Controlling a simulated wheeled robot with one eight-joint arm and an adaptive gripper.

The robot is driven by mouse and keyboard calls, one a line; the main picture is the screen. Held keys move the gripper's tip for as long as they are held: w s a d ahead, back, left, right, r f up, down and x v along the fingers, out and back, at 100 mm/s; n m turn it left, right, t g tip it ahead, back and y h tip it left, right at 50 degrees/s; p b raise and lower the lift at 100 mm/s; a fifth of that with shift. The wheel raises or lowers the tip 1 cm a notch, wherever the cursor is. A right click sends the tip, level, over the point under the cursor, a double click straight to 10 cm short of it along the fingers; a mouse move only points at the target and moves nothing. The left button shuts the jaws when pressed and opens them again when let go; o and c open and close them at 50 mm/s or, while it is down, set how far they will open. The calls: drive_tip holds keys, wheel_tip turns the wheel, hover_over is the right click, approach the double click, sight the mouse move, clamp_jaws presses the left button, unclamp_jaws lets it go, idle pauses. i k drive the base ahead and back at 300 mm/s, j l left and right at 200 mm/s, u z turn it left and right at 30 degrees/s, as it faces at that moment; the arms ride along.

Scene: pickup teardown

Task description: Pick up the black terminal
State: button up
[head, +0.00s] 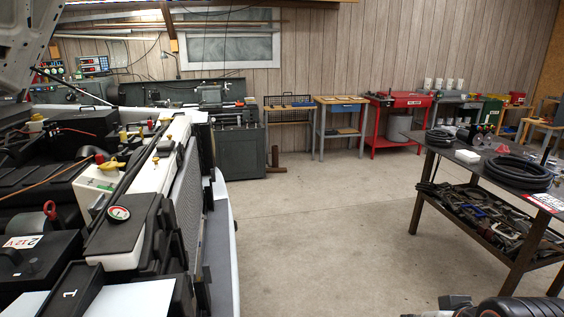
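I cannot pick out the black terminal with certainty. The open engine bay at the left of the head view holds many dark parts. A black battery box (35,262) with a 12V label sits at the lower left, with a red ring-shaped piece (50,209) beside its top. A white reservoir (98,185) with a yellow cap and a black part with a round red-and-white gauge cap (118,213) are nearby. Dark and grey parts at the bottom right edge look like my arm; no gripper fingers show.
A dark metal table (487,165) at the right carries coiled black hoses (518,172) and a white box, with tools on its lower shelf. A lathe, small benches and a red workbench (398,100) line the back wall. The concrete floor (310,230) between is clear.

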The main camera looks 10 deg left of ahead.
sight(115, 125)
drive_tip(key=i+l, duration=0.15)
drive_tip(key=i, duration=0.25)
drive_tip(key=i+l+u, duration=0.15)
drive_tip(key=i, duration=0.3)
drive_tip(key=i+l, duration=0.15)
drive_tip(key=i, duration=0.25)
drive_tip(key=i+l+u, duration=0.1)
drive_tip(key=i+u, duration=0.4)
drive_tip(key=i, duration=1.55)
